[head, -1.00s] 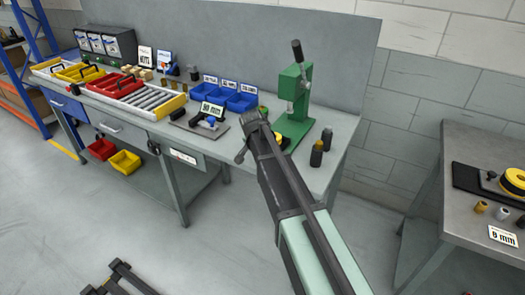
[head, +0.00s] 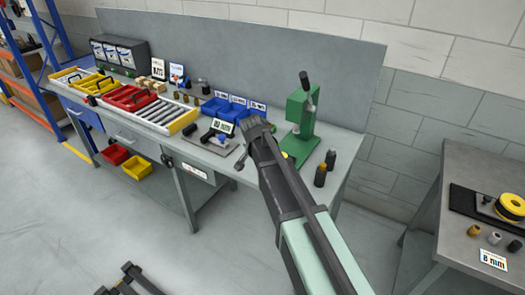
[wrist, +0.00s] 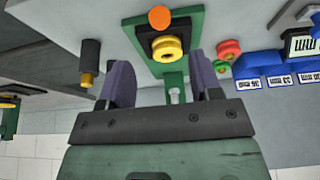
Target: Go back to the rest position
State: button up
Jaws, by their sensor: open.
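In the wrist view my gripper (wrist: 158,62) is open, its two purple fingers apart with nothing seen held between them. Behind them, upside down in the picture, is the green press (wrist: 190,35) with a yellow and black round part (wrist: 167,48) and an orange disc (wrist: 159,18). In the head view my arm reaches up from the bottom right, its dark end in front of the bench; the fingers cannot be made out there. The green press (head: 301,110) stands upright on the bench just right of the arm's end.
Blue bins (head: 232,110) and a small fixture (head: 215,140) lie left of the arm. Dark bottles (head: 321,175) stand at the bench's (head: 195,165) right end. A roller tray (head: 160,113) is farther left. A second table (head: 455,215) stands right, with floor between.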

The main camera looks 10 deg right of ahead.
jog(key=s+a+f+n+g+y, duration=0.1)
jog(key=s+n+g+y, duration=0.2)
jog(key=s+n, duration=0.6)
jog(key=s, duration=1.5)
jog(key=shift+s+f, duration=0.15)
jog(key=shift+s, duration=0.15)
